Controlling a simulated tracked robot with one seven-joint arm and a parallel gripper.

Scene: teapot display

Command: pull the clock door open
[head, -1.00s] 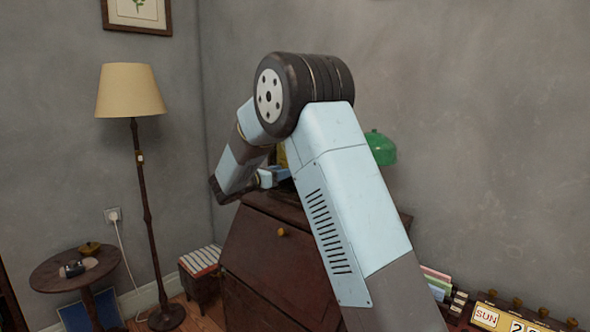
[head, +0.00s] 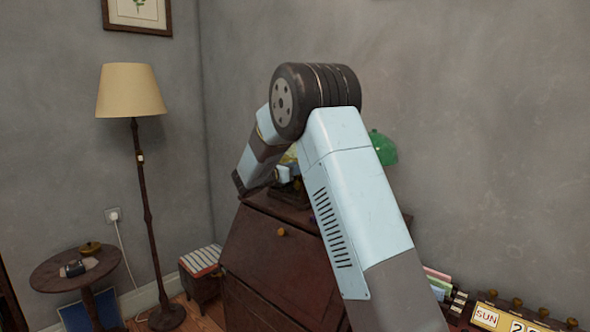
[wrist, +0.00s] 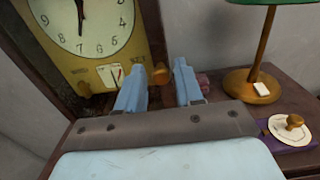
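The clock (wrist: 100,70) fills the upper left of the wrist view, with a white dial, a yellow front and dark wood around it. I cannot make out the edge of its door or whether it stands ajar. I cannot tell whether a finger touches the clock. In the head view, my arm hides most of the clock; a yellow bit (head: 289,156) shows behind it.
The clock stands on a dark wooden desk (head: 275,250). A floor lamp (head: 131,90) stands left.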

